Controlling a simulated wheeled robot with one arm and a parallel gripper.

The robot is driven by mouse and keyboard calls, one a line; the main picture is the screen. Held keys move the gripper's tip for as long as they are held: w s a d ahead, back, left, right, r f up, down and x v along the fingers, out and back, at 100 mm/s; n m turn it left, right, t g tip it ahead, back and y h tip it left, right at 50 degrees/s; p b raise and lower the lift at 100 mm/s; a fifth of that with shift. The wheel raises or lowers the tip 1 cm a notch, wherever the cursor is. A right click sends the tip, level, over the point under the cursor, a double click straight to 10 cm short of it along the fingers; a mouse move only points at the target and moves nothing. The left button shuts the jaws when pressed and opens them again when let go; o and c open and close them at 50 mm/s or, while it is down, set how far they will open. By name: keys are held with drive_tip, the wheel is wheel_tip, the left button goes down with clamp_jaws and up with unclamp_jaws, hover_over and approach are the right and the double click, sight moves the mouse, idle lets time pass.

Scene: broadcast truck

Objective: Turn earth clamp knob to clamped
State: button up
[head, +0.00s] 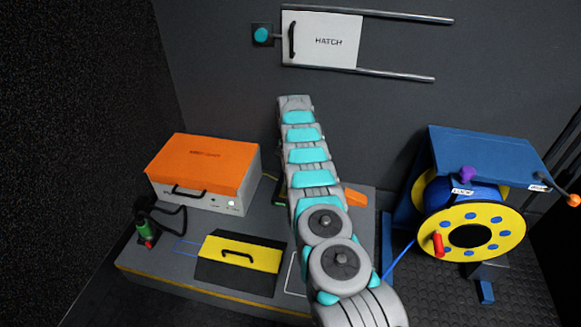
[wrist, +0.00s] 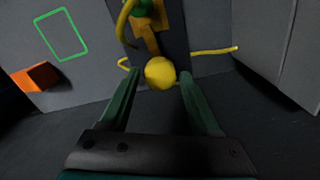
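The earth clamp knob, a round yellow knob (wrist: 160,73), is in the upper middle of the wrist view. An orange-yellow bracket (wrist: 146,40) with a green part above it stands just behind the knob, and a yellow cable (wrist: 210,51) runs to both sides. My gripper (wrist: 160,75) is open, with one green finger on each side of the knob near the tips. Gaps seem to show between fingers and knob, but I cannot tell whether either touches. In the head view my arm hides the knob and most of the gripper.
An orange block (wrist: 35,78) and a green outline (wrist: 62,34) are at left in the wrist view. The head view shows an orange-lidded case (head: 203,163), a yellow-black box (head: 240,252), a cable reel (head: 470,230) at right and a hatch (head: 325,40) on the wall.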

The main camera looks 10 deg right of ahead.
drive_tip(key=shift+o, duration=0.9)
drive_tip(key=shift+r, duration=0.1)
wheel_tip(320, 180, up, 7)
drive_tip(key=shift+r, duration=0.3)
